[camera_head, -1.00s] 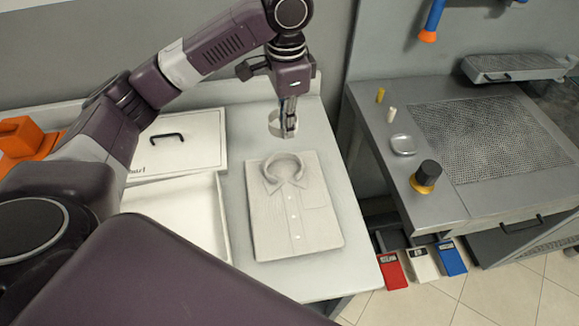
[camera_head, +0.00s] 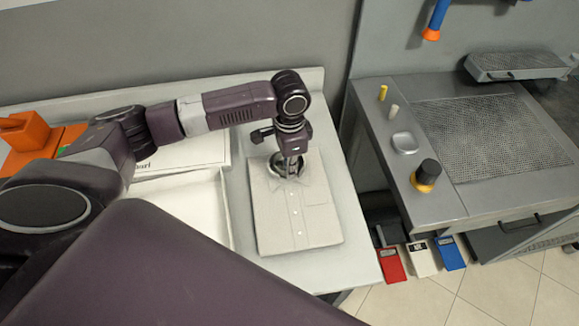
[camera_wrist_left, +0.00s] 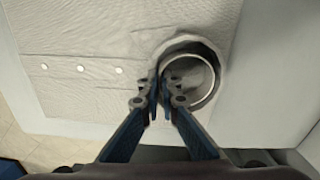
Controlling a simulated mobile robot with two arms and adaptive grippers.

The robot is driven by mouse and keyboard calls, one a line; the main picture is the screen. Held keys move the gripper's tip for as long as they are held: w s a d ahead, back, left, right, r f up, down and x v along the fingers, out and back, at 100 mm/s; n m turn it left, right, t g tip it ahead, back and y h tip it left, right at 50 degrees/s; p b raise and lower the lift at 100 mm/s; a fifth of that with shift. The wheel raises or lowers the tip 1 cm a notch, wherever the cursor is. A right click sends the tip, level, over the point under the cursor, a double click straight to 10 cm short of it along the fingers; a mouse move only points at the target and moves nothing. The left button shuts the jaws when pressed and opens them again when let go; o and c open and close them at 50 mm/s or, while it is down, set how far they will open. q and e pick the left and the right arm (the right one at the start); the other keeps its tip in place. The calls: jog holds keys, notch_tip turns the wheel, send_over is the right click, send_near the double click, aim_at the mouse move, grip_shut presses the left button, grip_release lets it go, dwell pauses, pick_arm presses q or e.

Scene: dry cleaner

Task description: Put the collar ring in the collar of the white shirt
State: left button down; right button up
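The white shirt (camera_head: 300,228) lies folded and buttoned on the table, its collar toward the back. The pale collar ring (camera_wrist_left: 211,82) sits inside the round collar opening in the left wrist view. My left gripper (camera_wrist_left: 160,92) is down at the collar. Its two fingers stand slightly apart, one on each side of the near part of the ring's wall. In the head view the left gripper (camera_head: 291,170) points straight down and hides most of the ring and collar. My right gripper is not in view.
A white open box (camera_head: 228,215) and its lid (camera_head: 205,150) lie left of the shirt, partly behind my left arm. An orange object (camera_head: 25,131) stands at the far left. A grey pressing table (camera_head: 440,205) stands to the right across a gap.

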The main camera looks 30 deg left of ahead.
pick_arm(q)
jog(key=c, duration=2.6)
grip_release()
jog(key=o, duration=0.4)
jog(key=shift+o, duration=0.2)
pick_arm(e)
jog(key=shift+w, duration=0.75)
